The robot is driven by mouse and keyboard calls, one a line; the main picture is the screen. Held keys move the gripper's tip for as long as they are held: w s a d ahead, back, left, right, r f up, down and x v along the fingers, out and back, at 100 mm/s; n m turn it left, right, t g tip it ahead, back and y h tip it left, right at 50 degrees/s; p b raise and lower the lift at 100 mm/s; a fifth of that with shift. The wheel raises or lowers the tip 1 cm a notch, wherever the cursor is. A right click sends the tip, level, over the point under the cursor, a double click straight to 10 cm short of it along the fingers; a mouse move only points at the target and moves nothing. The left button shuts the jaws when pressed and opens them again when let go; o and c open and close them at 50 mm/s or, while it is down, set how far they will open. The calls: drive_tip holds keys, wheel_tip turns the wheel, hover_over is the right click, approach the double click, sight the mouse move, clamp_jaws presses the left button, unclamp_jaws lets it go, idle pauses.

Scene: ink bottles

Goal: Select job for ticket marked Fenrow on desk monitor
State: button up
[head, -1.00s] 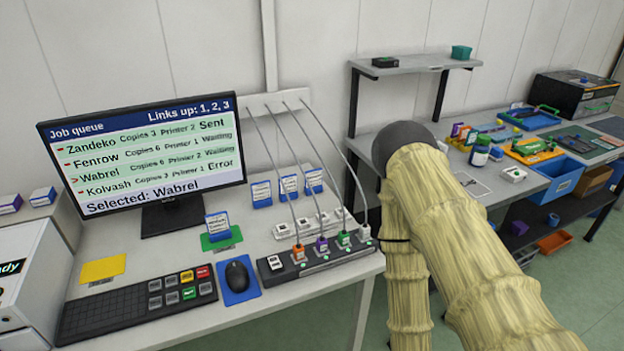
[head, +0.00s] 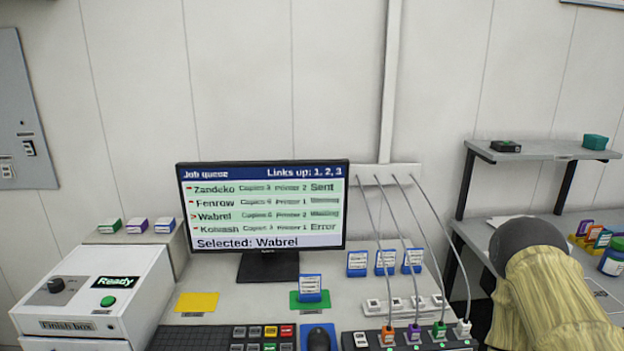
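The desk monitor (head: 262,207) shows a job queue with rows Zandeko, Fenrow, Wabrel and Kolvash. The Fenrow row (head: 215,203) is second from the top. The arrow mark is at the Wabrel row (head: 213,216), and the bottom line reads "Selected: Wabrel". The header reads "Links up: 1, 2, 3". A ticket card (head: 310,285) stands on a green pad in front of the monitor; its writing is too small to read. The keyboard (head: 220,338) and the mouse (head: 319,340) are partly cut off below. My arm shows at the right, but my gripper is not visible.
A white finish box (head: 133,290) with a "Ready" display stands left. A power strip (head: 375,341) with coloured plugs and cables lies front right. Several blue-and-white cards (head: 385,262) stand behind it. A yellow pad (head: 197,302) lies on the desk (head: 225,286). Shelves (head: 541,150) stand right.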

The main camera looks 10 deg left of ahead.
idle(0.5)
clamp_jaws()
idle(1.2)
